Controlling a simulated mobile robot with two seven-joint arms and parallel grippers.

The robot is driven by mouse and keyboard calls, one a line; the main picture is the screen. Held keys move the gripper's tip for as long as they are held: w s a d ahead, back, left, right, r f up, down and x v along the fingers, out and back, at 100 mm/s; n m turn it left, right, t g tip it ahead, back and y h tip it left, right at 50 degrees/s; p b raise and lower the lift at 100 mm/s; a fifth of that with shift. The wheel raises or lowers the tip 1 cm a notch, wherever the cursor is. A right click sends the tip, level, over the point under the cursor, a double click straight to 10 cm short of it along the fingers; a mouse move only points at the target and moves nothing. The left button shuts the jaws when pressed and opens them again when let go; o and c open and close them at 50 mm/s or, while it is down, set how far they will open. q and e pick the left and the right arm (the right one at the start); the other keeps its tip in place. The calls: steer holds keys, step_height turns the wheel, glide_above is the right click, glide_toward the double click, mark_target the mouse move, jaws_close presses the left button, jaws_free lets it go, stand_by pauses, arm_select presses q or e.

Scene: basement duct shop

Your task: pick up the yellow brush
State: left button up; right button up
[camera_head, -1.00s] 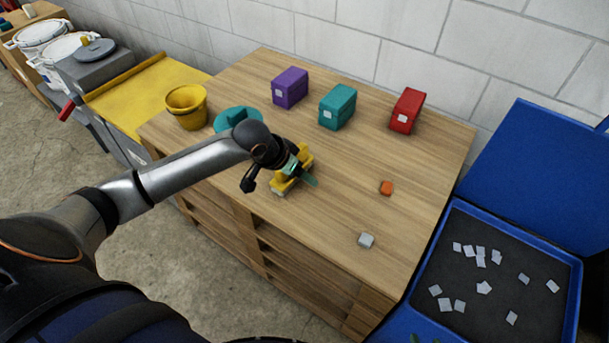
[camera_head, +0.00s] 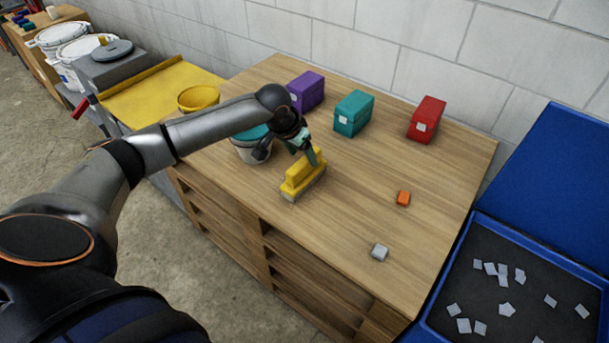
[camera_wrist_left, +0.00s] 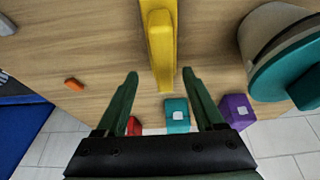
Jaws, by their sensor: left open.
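The yellow brush (camera_head: 302,172) lies on the wooden bench, bristles down, near the bench's front left edge. My left gripper (camera_head: 290,154) is open and empty, just behind the brush's far end in the head view, with one finger close beside it. In the left wrist view the brush (camera_wrist_left: 160,40) runs down from the top edge, its near end between the open fingertips of the left gripper (camera_wrist_left: 160,74). The fingers' height above the brush is hard to judge. My right gripper is not in view.
A teal-lidded bucket (camera_head: 250,152) stands close left of the gripper. Purple (camera_head: 307,92), teal (camera_head: 354,113) and red (camera_head: 427,120) boxes stand along the bench's back. Small orange (camera_head: 403,198) and grey (camera_head: 380,252) blocks lie right of the brush. Bench between is clear.

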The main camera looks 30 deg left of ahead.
mark_target(304, 160)
arm_select(q)
steer(key=x, duration=0.2)
steer(key=b+x, duration=0.1)
steer(key=x, duration=0.2)
steer(key=shift+a, duration=0.25)
steer(key=shift+f, duration=0.25)
stand_by(0.5)
steer(key=shift+c, duration=0.3)
jaws_close()
stand_by(0.4)
